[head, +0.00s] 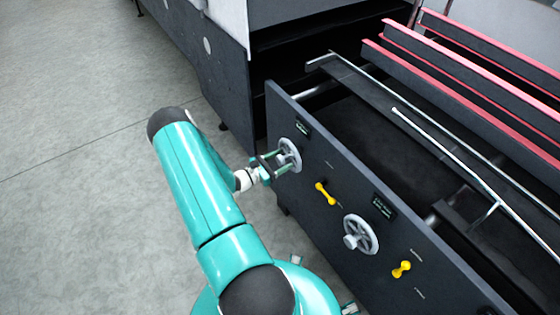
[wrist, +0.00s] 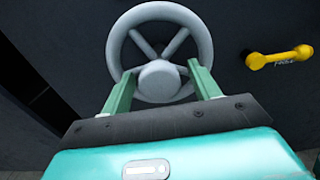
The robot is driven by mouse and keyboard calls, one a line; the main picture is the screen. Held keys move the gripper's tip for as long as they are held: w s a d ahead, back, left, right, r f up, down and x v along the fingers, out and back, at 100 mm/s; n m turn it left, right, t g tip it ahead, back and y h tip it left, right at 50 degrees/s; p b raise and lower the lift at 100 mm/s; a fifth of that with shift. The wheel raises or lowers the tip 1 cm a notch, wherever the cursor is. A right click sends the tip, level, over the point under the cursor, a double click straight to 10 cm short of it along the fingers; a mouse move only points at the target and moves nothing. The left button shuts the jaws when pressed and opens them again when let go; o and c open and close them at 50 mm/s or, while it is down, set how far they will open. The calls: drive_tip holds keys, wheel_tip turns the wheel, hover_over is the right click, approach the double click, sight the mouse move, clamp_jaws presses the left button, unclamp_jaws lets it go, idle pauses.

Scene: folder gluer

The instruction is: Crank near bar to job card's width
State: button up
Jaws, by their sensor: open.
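A grey spoked handwheel (head: 291,155) sits on the dark front panel (head: 340,160) below a small display (head: 302,127). In the wrist view the same handwheel (wrist: 160,50) fills the top middle. My gripper (head: 275,162) is at this wheel with its jaws apart. In the wrist view my gripper (wrist: 160,82) has one green finger on each side of the hub, overlapping the lower rim; contact cannot be told. A second handwheel (head: 361,235) with a knob is lower right, under another display (head: 384,206). Display text is unreadable. Thin metal bars (head: 440,143) run above the machine bed. I see no job card.
A yellow lever (head: 325,193) is right of the first wheel and also shows in the wrist view (wrist: 280,57). Another yellow lever (head: 401,270) is right of the second wheel. Red-edged rails (head: 470,75) lie behind. Open grey floor (head: 80,120) is at left.

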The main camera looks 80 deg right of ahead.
clamp_jaws()
drive_tip(key=shift+m, duration=0.4)
drive_tip(key=m, duration=0.2)
drive_tip(key=shift+w+m, duration=0.1)
drive_tip(key=shift+m, duration=0.2)
drive_tip(key=m, duration=0.8)
drive_tip(key=shift+w, duration=0.1)
drive_tip(key=shift+r+m, duration=0.1)
drive_tip(key=shift+m, duration=2.2)
drive_tip(key=shift+d, duration=0.1)
